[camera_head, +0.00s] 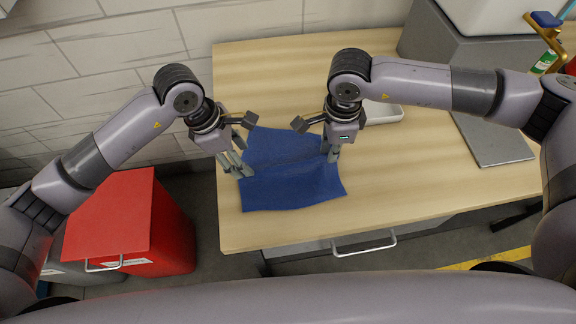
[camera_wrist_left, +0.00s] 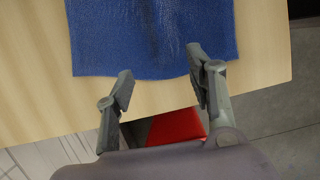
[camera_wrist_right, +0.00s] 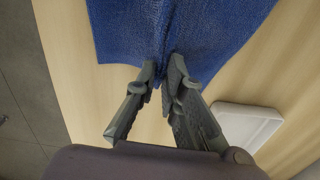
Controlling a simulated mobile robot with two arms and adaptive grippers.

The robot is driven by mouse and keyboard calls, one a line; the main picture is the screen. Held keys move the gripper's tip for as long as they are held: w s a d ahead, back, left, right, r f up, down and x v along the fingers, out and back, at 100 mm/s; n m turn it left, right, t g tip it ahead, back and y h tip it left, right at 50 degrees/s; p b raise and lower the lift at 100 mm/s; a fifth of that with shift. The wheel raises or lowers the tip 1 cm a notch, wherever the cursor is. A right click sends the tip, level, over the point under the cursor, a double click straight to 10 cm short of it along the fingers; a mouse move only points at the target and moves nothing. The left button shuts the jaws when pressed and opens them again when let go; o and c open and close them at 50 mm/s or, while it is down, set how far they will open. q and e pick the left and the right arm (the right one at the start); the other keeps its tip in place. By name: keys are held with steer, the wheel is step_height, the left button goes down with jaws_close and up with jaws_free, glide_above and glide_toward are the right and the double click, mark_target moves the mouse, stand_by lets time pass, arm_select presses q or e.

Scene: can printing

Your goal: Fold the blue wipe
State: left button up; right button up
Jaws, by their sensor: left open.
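The blue wipe (camera_head: 292,186) lies spread on the wooden table near its left front corner, with a slight crease running across it. It also shows in the left wrist view (camera_wrist_left: 150,35) and in the right wrist view (camera_wrist_right: 140,30). My left gripper (camera_head: 241,168) is at the wipe's left edge; its fingers (camera_wrist_left: 160,76) are apart with nothing held between them. My right gripper (camera_head: 332,156) is at the wipe's right edge. Its fingertips (camera_wrist_right: 162,72) are close together on a puckered bit of the wipe's edge.
A white tray (camera_head: 384,112) lies behind my right gripper. A grey machine (camera_head: 465,60) with a flat plate (camera_head: 493,138) stands at the right. A red bin (camera_head: 130,225) stands on the floor left of the table (camera_head: 400,190). The table's front middle is clear.

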steer(key=o, duration=0.4)
steer(key=shift+o, duration=0.2)
steer(key=o, duration=0.6)
steer(key=shift+c, duration=0.2)
steer(key=shift+o, duration=0.2)
steer(key=o, duration=0.6)
steer(key=shift+r, duration=0.15)
arm_select(q)
step_height(320, 180, up, 2)
steer(key=shift+r+p, duration=0.15)
steer(key=shift+p, duration=1.05)
arm_select(e)
step_height(320, 180, up, 5)
steer(key=shift+r, duration=0.15)
